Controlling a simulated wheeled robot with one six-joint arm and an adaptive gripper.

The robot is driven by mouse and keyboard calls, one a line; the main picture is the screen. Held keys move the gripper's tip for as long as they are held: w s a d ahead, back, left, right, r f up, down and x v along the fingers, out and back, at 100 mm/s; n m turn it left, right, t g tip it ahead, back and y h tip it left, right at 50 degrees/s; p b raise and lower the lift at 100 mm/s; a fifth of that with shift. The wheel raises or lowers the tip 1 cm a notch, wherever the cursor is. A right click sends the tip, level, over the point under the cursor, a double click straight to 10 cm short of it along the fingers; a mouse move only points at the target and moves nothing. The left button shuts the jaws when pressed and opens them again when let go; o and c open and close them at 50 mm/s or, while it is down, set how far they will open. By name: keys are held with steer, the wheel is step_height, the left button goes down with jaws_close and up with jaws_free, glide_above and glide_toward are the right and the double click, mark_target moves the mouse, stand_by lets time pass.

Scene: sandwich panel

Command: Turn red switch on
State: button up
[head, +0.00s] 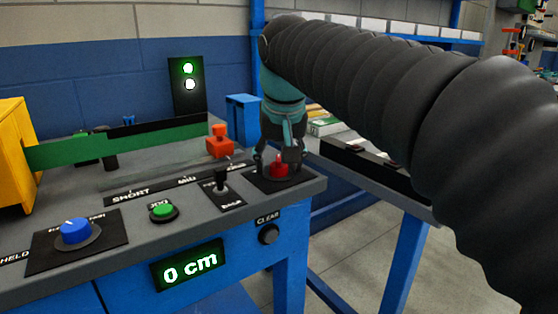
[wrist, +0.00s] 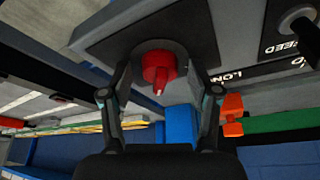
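The red switch (head: 279,168) is a red knob with a small pointer on a dark plate at the right corner of the panel. It also shows in the wrist view (wrist: 158,68), top centre, with its light pointer tip facing down in that picture. My gripper (head: 279,160) is right over the switch, pointing down. In the wrist view my gripper (wrist: 160,85) has its two fingers spread apart, one on each side of the red knob. A gap shows between each finger and the knob, so the gripper is open and not clamped on it.
A black lever (head: 221,180), a green button (head: 163,211) and a blue knob (head: 75,232) sit left of the switch. A red-orange block (head: 219,141) and a blue box (head: 242,112) stand behind. A display (head: 188,265) reads 0 cm. Two lights (head: 188,77) glow.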

steer(key=v, duration=1.2)
steer(key=shift+d, duration=0.1)
steer(key=s+d+f, duration=0.4)
steer(key=s+f, duration=0.1)
steer(key=f, duration=0.5)
steer(key=s+d+f+m, duration=0.1)
steer(key=s+d+f, duration=0.4)
steer(key=f, duration=0.5)
steer(key=s+d+f+t, duration=0.1)
steer(key=s+d+f, duration=0.4)
steer(key=f, duration=0.5)
steer(key=shift+s+f+m+h+p, duration=0.3)
steer(key=shift+s+f, duration=0.05)
steer(key=shift+s, duration=0.3)
steer(key=shift+d, duration=0.1)
steer(key=c, duration=0.3)
steer(key=shift+c, duration=0.5)
